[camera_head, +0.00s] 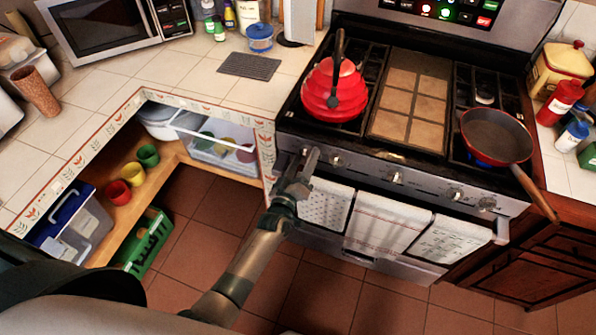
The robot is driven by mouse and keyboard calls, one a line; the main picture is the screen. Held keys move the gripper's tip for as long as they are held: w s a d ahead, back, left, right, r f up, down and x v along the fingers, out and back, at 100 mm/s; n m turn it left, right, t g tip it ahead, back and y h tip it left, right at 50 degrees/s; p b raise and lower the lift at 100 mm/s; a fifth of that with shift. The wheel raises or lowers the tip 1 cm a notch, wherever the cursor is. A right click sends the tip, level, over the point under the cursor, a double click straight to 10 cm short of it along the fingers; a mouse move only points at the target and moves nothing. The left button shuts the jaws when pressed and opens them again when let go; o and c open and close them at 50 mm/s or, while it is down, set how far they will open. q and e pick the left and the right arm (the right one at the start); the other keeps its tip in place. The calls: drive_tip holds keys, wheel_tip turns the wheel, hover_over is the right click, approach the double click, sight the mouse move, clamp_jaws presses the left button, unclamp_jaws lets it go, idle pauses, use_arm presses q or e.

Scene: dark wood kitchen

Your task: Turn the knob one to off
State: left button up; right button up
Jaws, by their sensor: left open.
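The stove (375,205) has a row of knobs along its front panel. A knob (336,159) at the left end shows just right of my left gripper. Other knobs sit at the middle (397,177) and toward the right (456,194), with one at the right end (487,203). My left gripper (309,160) is open and empty, in front of the panel's left end, and hides part of it. I cannot tell whether it touches a knob. A blue glow (482,158) shows under the red pan (497,135). My right gripper is out of view.
A red kettle (334,90) stands on the left burner. Towels (388,225) hang from the oven handle below the knobs. The counter corner (262,150) and open shelf with cups (148,155) lie to the left. A green crate (148,245) is below. The tiled floor in front is clear.

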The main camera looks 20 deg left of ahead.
use_arm(q)
drive_tip(key=s+b, duration=0.4)
drive_tip(key=s, duration=1.3)
drive_tip(key=shift+s+a, duration=0.2)
drive_tip(key=shift+a, duration=0.1)
drive_tip(key=s+d+f+m+g+h, duration=0.1)
drive_tip(key=s+f+m+g, duration=0.45)
drive_tip(key=f, duration=1.15)
drive_tip(key=s+f+g, duration=0.3)
drive_tip(key=s+f, duration=0.5)
drive_tip(key=f, duration=0.8)
drive_tip(key=s+a+f+m+g, duration=0.1)
drive_tip(key=s+a+f+g, duration=0.1)
drive_tip(key=s+f, duration=0.4)
drive_tip(key=s+a+f+m+g+y+b, duration=0.1)
drive_tip(key=s+f, duration=0.5)
drive_tip(key=s, duration=0.7)
drive_tip(key=s+a+f+m+g, duration=0.3)
drive_tip(key=s+a+f+g, duration=0.1)
drive_tip(key=s, duration=0.6)
wheel_tip(320, 180, down, 2)
drive_tip(key=shift+a+f+g+y+b, duration=0.15)
drive_tip(key=shift+a+g+y+b, duration=0.15)
drive_tip(key=shift+g, duration=0.45)
drive_tip(key=shift+w+d, duration=0.1)
drive_tip(key=shift+d, duration=0.05)
